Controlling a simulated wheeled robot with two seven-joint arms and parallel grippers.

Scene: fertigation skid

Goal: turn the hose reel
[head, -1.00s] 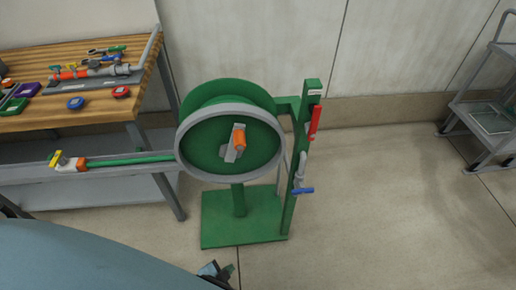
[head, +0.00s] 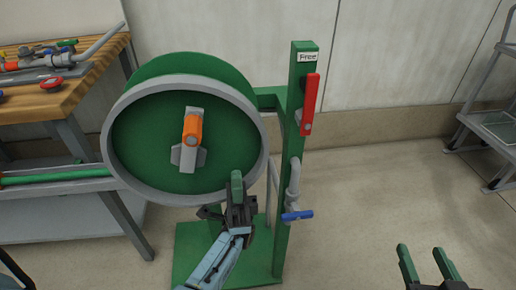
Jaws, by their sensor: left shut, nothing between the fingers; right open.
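The hose reel (head: 130,140) is a green drum with a grey rim on a green stand, close in front of me. Its crank has a grey arm and an orange handle (head: 192,129) at the drum's middle, the handle at the upper part. My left gripper (head: 237,183) is shut and empty in front of the reel's lower right rim, below and right of the handle. I cannot tell whether it touches the rim. My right gripper (head: 428,264) is open and empty at the bottom right, over the floor.
The stand's post carries a red lever (head: 309,104) under a label reading "Free", and a blue-handled valve (head: 297,216). A green hose (head: 50,175) runs left from the reel. A workbench (head: 85,85) stands at left, a grey cart (head: 490,125) at right. Floor between is clear.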

